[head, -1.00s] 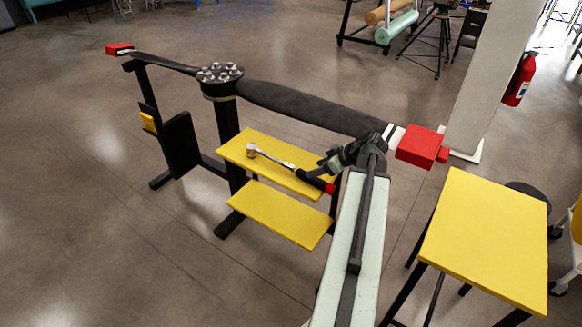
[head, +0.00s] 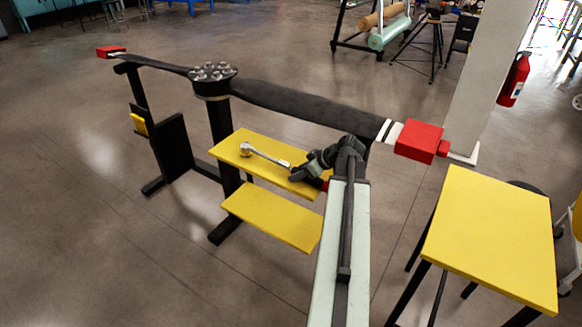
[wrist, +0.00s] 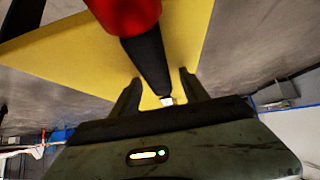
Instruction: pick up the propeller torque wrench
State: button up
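The propeller torque wrench (head: 268,156) lies on the upper yellow shelf (head: 230,150) of the propeller stand. Its silver head is at the left and its handle points right, toward my gripper (head: 300,174). In the head view my gripper covers most of the dark handle; a bit of the red end shows beside it. In the wrist view the wrench's dark handle (wrist: 150,62) with its large red end runs down between the two spread fingers of my gripper (wrist: 160,80). The fingers are open, with gaps to the handle. I cannot tell how far above it they are.
A long black propeller (head: 300,108) with a red tip block (head: 418,141) runs above and behind the shelf. A lower yellow shelf (head: 270,218) sits below. A yellow table (head: 490,235) stands at the right. Open floor lies at the front left.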

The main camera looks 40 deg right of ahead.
grip_shut()
dwell(1.3)
